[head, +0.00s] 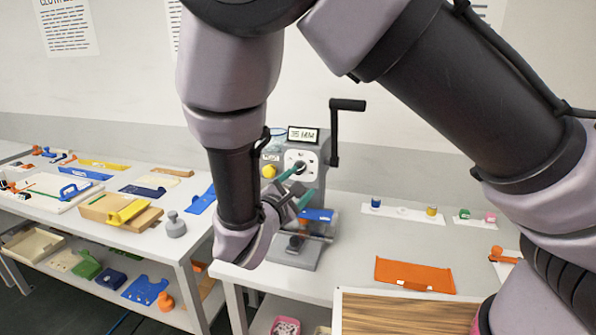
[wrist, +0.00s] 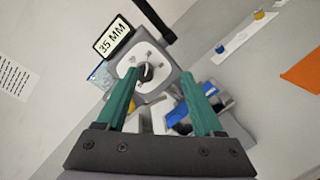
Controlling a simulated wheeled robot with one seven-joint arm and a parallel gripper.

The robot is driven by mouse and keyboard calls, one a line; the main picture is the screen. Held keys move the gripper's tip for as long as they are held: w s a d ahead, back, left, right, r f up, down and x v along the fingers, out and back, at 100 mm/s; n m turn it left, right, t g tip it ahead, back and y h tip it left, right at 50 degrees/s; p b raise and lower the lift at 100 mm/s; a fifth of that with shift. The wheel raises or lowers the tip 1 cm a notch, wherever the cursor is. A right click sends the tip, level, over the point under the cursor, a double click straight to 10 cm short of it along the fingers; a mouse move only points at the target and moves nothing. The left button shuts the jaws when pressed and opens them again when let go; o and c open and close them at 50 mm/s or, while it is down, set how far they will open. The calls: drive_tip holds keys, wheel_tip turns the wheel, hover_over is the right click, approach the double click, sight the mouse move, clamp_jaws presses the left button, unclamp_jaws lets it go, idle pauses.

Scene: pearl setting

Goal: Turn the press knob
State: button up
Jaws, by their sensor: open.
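The press (head: 325,150) is a grey machine with a "35 MM" sign on top and a black crank on its right side. The press knob (wrist: 146,73) is small and dark, on a white rounded plate; in the head view the knob (head: 299,167) is partly covered by a finger. My gripper (head: 304,181) is open, with its green fingers pointing at the press face. In the wrist view my gripper (wrist: 161,73) has its left fingertip close to the knob's left side and its right fingertip well to the right. I cannot tell whether either touches.
A yellow button (head: 269,171) sits left of the knob plate. A blue part (head: 316,214) is low on the press. An orange sheet (head: 414,274) and a wooden board (head: 400,315) lie to the right. The left table (head: 60,215) holds many coloured parts.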

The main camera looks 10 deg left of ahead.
drive_tip(key=w+a+f+n+t+y, duration=0.1)
drive_tip(key=w+n+y, duration=0.1)
drive_tip(key=w, duration=0.7)
drive_tip(key=shift+a, duration=0.4)
clamp_jaws()
